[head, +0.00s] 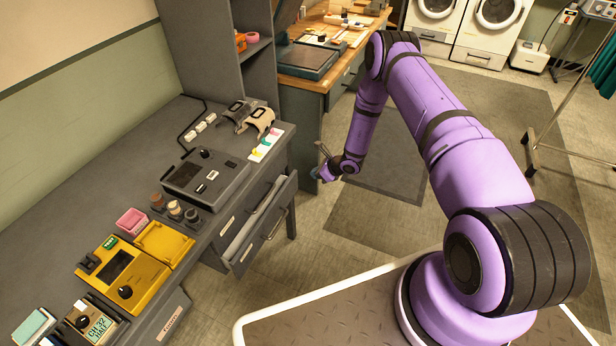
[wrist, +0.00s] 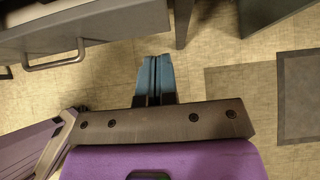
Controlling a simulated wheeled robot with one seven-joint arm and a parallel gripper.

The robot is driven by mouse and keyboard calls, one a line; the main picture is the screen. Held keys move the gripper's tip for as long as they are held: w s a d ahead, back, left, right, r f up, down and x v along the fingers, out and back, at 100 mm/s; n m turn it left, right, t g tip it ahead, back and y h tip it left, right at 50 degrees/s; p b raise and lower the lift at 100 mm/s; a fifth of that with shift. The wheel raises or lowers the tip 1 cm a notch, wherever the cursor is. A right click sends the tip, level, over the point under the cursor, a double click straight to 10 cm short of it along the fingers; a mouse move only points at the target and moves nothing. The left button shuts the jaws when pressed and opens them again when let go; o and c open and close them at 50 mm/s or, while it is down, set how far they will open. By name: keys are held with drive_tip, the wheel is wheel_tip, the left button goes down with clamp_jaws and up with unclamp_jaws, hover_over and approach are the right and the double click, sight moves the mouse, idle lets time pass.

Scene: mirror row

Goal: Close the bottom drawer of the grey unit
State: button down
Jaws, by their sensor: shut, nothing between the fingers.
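The grey unit (head: 205,240) is a long desk along the left wall in the head view. One of its drawers (head: 262,228) is pulled out, with a bar handle on its front. I cannot tell for sure whether it is the bottom one. A drawer front with a handle (wrist: 58,58) also shows at the upper left of the wrist view. My gripper (head: 318,174) is to the right of the unit, beyond the open drawer's far end and clear of it. Its blue fingers (wrist: 153,80) are together and empty, over the floor.
A dark mat (head: 385,165) lies on open floor right of the unit. A wooden-topped bench (head: 318,65) stands behind. Instruments, including a yellow box (head: 122,277), cover the grey top. A stand's leg (head: 535,145) is at the right.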

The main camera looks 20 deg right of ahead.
drive_tip(key=v, duration=0.6)
drive_tip(key=t+y, duration=0.6)
approach(288, 184)
drive_tip(key=x, duration=0.7)
drive_tip(key=shift+w+a+f, duration=0.1)
drive_tip(key=shift+w+f, duration=0.1)
